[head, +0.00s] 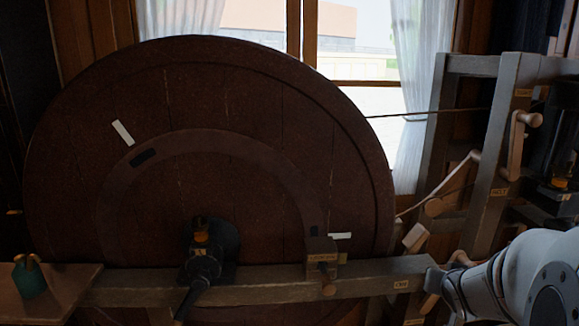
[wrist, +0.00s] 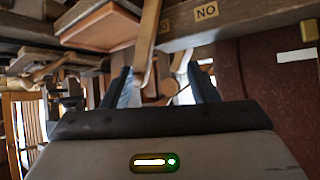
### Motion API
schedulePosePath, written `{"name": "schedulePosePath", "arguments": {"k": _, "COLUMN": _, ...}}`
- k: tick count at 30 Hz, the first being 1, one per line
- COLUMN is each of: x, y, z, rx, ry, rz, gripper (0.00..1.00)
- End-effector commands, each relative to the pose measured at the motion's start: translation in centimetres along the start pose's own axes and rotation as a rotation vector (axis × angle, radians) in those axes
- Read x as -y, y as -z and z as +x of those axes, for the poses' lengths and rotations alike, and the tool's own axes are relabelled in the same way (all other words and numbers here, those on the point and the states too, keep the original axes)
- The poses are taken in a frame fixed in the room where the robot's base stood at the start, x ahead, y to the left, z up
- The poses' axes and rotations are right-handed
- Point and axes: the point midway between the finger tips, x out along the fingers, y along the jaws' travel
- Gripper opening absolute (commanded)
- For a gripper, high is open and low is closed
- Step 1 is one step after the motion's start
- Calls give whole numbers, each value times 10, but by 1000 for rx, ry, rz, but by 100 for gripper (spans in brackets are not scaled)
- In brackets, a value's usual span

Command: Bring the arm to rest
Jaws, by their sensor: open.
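My gripper (wrist: 163,82) shows in the wrist view with its two dark fingers apart. A pale wooden bar (wrist: 147,38) and a wooden piece with a round end (wrist: 162,88) show in the gap between the fingers. I cannot tell how far beyond the fingertips they are, and I see no grip on them. In the head view my pale arm enters at the lower right, beside the right end of a wooden beam. My fingers cannot be made out there.
A large dark wooden wheel (head: 255,105) fills the head view's left and middle. The beam (head: 260,290) crosses in front of it, with a black crank (head: 203,268). A wooden frame (head: 491,170) with handles stands close behind my arm. A "NO" label (wrist: 206,11) shows in the wrist view.

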Motion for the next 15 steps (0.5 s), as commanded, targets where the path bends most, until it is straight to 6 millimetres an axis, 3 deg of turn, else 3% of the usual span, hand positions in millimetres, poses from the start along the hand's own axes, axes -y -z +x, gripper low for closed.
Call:
{"name": "schedulePosePath", "arguments": {"k": 1, "x": 17, "y": -8, "z": -16, "rx": 47, "ry": -8, "rz": -36, "gripper": 53}}
{"name": "schedulePosePath", "arguments": {"k": 9, "x": 81, "y": -90, "z": -112, "rx": 408, "ry": 50, "rz": -226, "gripper": 53}}
{"name": "schedulePosePath", "arguments": {"k": 15, "x": 107, "y": -140, "z": -172, "rx": 607, "ry": 168, "rz": -348, "gripper": 53}}
